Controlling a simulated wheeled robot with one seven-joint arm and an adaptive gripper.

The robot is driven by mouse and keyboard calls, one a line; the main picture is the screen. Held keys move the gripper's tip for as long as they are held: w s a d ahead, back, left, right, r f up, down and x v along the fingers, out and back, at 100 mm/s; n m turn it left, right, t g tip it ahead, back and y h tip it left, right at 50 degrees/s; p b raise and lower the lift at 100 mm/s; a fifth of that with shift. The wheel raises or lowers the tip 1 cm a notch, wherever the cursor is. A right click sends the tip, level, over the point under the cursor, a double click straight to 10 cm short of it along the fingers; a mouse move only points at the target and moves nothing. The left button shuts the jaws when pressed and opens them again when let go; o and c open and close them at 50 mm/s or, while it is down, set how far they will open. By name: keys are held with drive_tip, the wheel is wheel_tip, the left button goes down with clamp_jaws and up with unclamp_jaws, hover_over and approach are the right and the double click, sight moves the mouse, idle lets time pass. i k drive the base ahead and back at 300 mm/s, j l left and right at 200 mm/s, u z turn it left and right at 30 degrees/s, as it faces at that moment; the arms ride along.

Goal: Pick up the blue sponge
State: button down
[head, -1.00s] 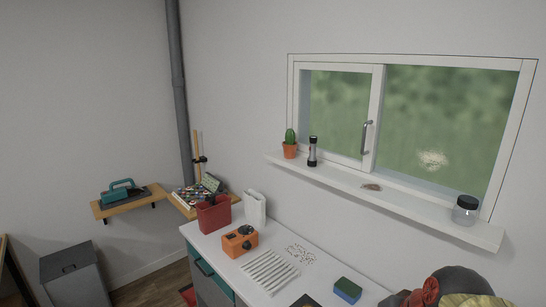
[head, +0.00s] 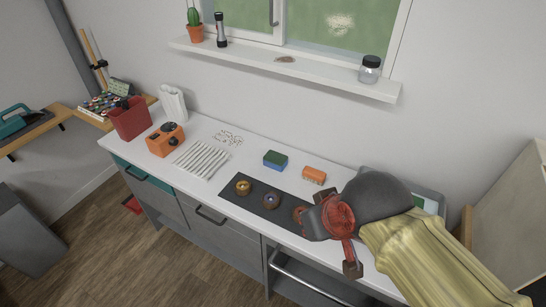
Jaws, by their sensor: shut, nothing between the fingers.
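The blue sponge (head: 275,163) has a green top layer. It lies on the white worktop near the wall, behind the dark mat. My gripper (head: 333,232), red and dark grey, is at the end of my arm on the right, over the front right of the worktop.
An orange block-like item (head: 314,175) lies just right of the sponge. A dark mat (head: 265,208) with several round parts lies in front. White sticks (head: 200,160), an orange box (head: 165,140) and a red bin (head: 129,118) stand left. A window ledge (head: 290,68) juts out above.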

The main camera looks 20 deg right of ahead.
sight(274, 159)
drive_tip(key=z, duration=1.5)
drive_tip(key=u, duration=1.3)
drive_tip(key=j, duration=0.5)
drive_tip(key=i+j, duration=0.15)
drive_tip(key=j, duration=0.3)
drive_tip(key=i+j+z, duration=0.15)
drive_tip(key=j, duration=0.3)
drive_tip(key=i+j, duration=0.1)
drive_tip(key=j, duration=0.3)
drive_tip(key=i+j+z, duration=0.15)
drive_tip(key=j, duration=0.35)
drive_tip(key=i+j+z, duration=0.15)
drive_tip(key=i, duration=0.6)
